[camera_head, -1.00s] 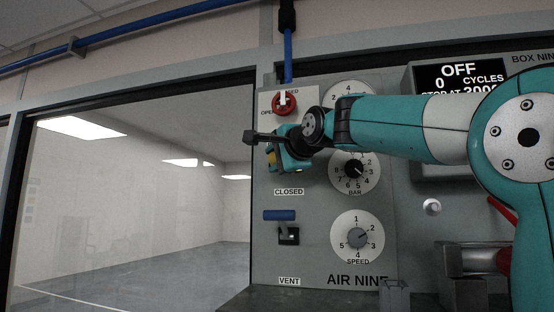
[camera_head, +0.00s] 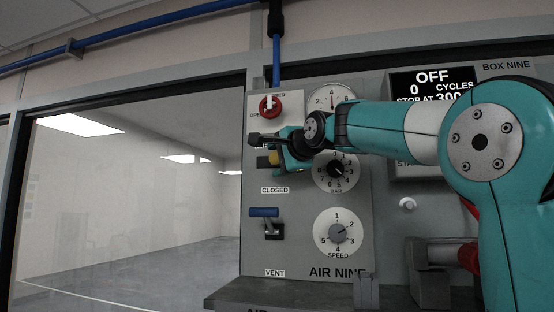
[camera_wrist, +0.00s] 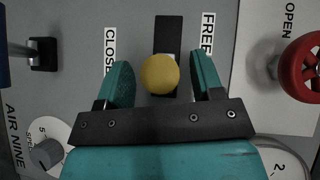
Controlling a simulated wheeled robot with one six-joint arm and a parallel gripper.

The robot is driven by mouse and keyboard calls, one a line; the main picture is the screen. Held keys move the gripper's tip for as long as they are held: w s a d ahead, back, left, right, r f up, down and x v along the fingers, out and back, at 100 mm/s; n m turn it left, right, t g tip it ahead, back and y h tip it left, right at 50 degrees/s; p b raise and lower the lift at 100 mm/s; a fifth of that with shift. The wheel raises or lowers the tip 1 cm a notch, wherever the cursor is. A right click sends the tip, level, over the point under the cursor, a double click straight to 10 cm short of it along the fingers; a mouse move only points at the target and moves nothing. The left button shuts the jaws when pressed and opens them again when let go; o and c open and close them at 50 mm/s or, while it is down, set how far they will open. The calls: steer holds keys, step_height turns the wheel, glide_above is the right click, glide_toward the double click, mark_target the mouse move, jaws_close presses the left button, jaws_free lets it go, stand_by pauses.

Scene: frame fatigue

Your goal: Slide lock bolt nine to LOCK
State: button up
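A yellow ball knob (camera_wrist: 159,73) sits in front of a dark slot (camera_wrist: 167,38) on the grey panel, between the labels CLOSED and FREE in the wrist view. My gripper (camera_wrist: 163,84) is open, with one teal finger on each side of the knob and a visible gap to both. In the head view my gripper (camera_head: 285,154) is at the panel's upper left. No LOCK label is legible, and I cannot tell whether this knob is lock bolt nine.
A red valve knob (camera_head: 270,106) is above my gripper, and a blue-handled lever (camera_head: 265,212) is below. Round dials (camera_head: 339,233) are to the right, beside the OFF display (camera_head: 432,86). A glass window (camera_head: 130,200) fills the left. A ledge (camera_head: 290,294) runs below the panel.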

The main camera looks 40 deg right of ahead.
steer(key=s+a+r+b, duration=0.2)
steer(key=s+b, duration=0.4)
steer(key=s, duration=1.1)
steer(key=shift+r, duration=0.2)
steer(key=shift+s+a, duration=0.1)
steer(key=shift+a, duration=0.05)
